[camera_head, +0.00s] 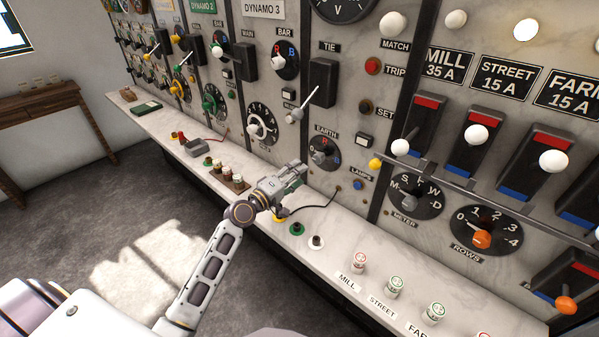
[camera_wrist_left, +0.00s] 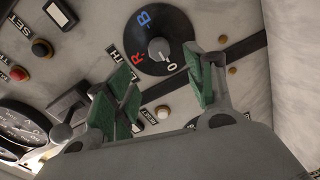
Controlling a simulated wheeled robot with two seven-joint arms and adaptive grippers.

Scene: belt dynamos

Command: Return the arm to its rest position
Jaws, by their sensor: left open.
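My left arm (camera_head: 212,262) reaches up from the bottom left over the marble ledge. My left gripper (camera_head: 296,172) is above the ledge, in front of the panel and just below and left of the EARTH dial (camera_head: 325,154). In the left wrist view its green-padded fingers (camera_wrist_left: 162,92) stand apart with nothing between them. The EARTH dial also shows there, beyond the fingertips (camera_wrist_left: 158,49), with its R, 0 and B marks. I cannot tell the exact gap between fingers and panel. My right gripper does not show.
The marble ledge (camera_head: 320,258) runs along the panel. Knobs and levers stick out of the panel. The floor (camera_head: 110,205) is clear.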

